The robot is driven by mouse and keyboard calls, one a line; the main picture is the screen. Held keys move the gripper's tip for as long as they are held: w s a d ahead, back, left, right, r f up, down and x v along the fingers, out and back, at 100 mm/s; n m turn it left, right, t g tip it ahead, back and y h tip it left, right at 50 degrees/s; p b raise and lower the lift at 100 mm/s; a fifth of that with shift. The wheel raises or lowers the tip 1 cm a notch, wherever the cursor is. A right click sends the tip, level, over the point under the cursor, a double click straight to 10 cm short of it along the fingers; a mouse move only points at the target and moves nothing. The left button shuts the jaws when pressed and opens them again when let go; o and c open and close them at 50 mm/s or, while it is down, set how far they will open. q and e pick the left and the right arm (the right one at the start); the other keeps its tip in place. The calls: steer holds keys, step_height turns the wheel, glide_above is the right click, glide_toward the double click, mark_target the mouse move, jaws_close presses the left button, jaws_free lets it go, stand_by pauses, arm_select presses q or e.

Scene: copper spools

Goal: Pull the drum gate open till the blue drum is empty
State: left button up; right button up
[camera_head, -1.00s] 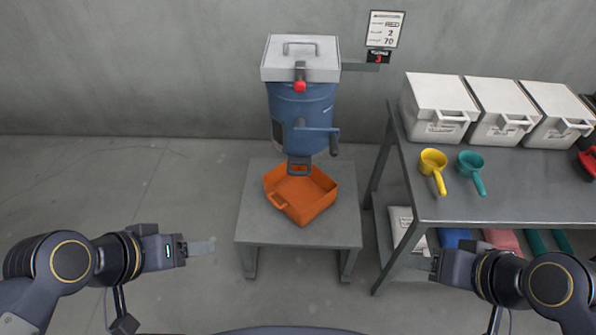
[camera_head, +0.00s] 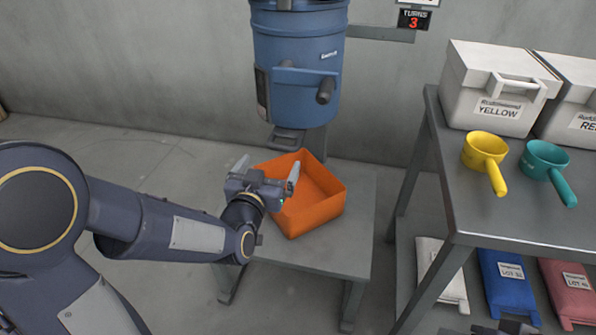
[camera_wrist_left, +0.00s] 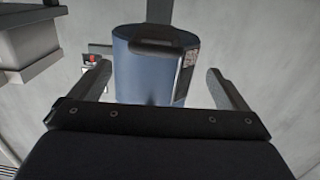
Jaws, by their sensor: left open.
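The blue drum (camera_head: 297,75) hangs above the orange tray (camera_head: 318,215), with a dark crank handle (camera_head: 325,90) on its front. The dark drum gate (camera_head: 286,140) is at the drum's underside, above the tray's back edge. My left gripper (camera_head: 267,170) is open and empty, just below and in front of the gate, over the tray's left part, touching neither visibly. In the left wrist view the blue drum (camera_wrist_left: 140,75) and a dark part at its end (camera_wrist_left: 165,46) show between the spread fingers. The drum's inside is hidden. A dark part at the bottom right edge may be my right gripper.
The orange tray stands on a small grey table (camera_head: 350,235). A shelf table (camera_head: 520,210) at right holds white bins (camera_head: 495,90), a yellow scoop (camera_head: 484,152) and a teal scoop (camera_head: 545,160), with bags below.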

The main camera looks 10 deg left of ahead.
mark_target(280, 150)
arm_select(q)
steer(key=shift+t, duration=0.3)
steer(key=w, duration=0.2)
steer(key=w+b, duration=0.1)
steer(key=w, duration=0.2)
steer(key=w+d, duration=0.1)
steer(key=w, duration=0.2)
steer(key=shift+w+f, duration=0.15)
steer(key=shift+f, duration=0.05)
arm_select(e)
steer(key=shift+w+d+f, duration=0.1)
steer(key=shift+d+f, duration=0.1)
steer(key=shift+f, duration=0.85)
